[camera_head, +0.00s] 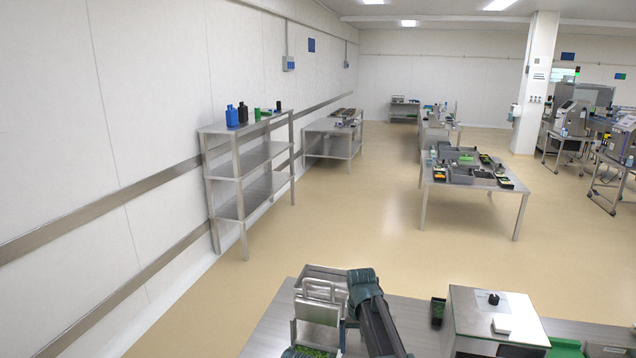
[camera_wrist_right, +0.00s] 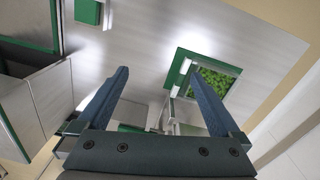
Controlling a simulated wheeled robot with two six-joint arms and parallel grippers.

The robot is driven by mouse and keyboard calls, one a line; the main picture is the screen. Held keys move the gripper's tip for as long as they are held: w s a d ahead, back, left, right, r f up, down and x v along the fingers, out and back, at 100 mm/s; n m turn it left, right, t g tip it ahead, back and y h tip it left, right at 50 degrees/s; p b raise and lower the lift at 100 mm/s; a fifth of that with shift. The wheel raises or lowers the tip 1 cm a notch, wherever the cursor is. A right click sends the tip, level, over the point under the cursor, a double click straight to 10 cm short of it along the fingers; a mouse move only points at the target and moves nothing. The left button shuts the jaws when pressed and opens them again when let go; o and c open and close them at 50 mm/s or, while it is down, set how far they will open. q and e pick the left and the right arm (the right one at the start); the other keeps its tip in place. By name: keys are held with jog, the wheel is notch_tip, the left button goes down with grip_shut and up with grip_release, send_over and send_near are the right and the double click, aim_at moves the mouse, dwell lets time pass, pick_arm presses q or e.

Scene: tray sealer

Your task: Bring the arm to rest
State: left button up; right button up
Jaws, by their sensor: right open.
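My right arm comes in from the bottom of the head view, and its dark teal wrist end (camera_head: 363,285) is over the near steel table. The fingers are hard to make out there. In the right wrist view my right gripper (camera_wrist_right: 156,75) is open, its two blue fingers wide apart with nothing held between them. Below it are the grey table top and a green-rimmed tray of green leaves (camera_wrist_right: 213,84), beside the right finger. My left gripper is in neither view.
A steel frame with a handle (camera_head: 318,302) stands on the near table, close left of my right wrist. A white-topped machine (camera_head: 470,308) stands to the right, with a small dark green container (camera_head: 438,311) between.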

jog(key=s+a+f+n+b, duration=0.1)
jog(key=s+f+b, duration=0.1)
jog(key=s, duration=0.6)
jog(key=s+a+f+n+b, duration=0.2)
jog(key=s, duration=0.7)
jog(key=s+a+f+n+b, duration=0.1)
jog(key=s+a+f, duration=0.1)
jog(key=s, duration=0.6)
jog(key=shift+s+a+f+n+h+b, duration=0.15)
jog(key=shift+s+a+n+h+b, duration=0.15)
jog(key=shift+h+b, duration=0.1)
